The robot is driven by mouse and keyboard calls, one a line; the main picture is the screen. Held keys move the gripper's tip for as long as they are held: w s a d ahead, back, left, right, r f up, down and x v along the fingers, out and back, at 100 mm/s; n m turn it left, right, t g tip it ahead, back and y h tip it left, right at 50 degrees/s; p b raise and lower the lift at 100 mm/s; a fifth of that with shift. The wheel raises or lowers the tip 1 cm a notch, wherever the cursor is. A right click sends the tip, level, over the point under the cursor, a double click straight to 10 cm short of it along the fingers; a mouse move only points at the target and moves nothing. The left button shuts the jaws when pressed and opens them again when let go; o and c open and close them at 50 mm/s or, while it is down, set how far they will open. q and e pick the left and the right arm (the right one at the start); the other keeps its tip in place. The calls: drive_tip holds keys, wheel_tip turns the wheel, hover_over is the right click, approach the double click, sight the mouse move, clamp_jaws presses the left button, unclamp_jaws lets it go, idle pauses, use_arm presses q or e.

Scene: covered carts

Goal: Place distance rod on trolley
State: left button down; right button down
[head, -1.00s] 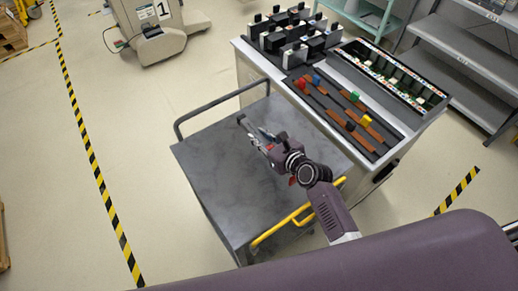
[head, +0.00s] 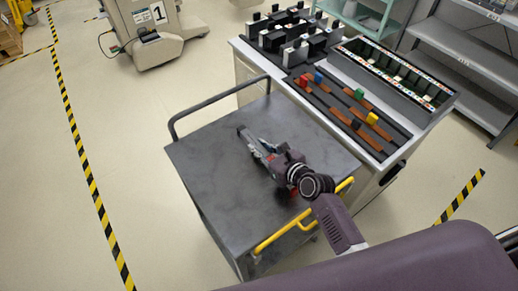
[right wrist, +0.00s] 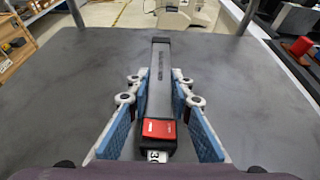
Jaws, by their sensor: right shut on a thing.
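The distance rod (right wrist: 161,68) is a dark grey bar with a red end block and a number label. In the right wrist view it lies lengthwise between the blue finger pads of my right gripper (right wrist: 160,95), which is shut on it. In the head view the rod (head: 245,138) sticks out past my right gripper (head: 262,153), over the middle of the trolley's grey top (head: 215,170). The rod is at or just above this surface; I cannot tell whether it touches. My left gripper is not in view.
The trolley has a dark rail (head: 190,108) at its far side and a yellow handle (head: 285,232) at the near side. A workbench (head: 245,72) with dark blocks, coloured pieces and a bin stands right behind it. The trolley top around the rod is clear.

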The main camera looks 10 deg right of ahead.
drive_tip(key=c, duration=1.7)
unclamp_jaws()
drive_tip(key=shift+f, duration=0.1)
drive_tip(key=shift+c, duration=0.2)
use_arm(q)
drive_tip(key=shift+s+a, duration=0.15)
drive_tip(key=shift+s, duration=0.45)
use_arm(e)
drive_tip(key=shift+r, duration=0.25)
drive_tip(key=shift+s+d, duration=0.15)
drive_tip(key=shift+s, duration=0.25)
drive_tip(key=v, duration=1.1)
drive_tip(key=shift+s, duration=0.1)
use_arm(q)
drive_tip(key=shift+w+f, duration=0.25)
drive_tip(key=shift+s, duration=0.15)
use_arm(e)
drive_tip(key=shift+d, duration=0.1)
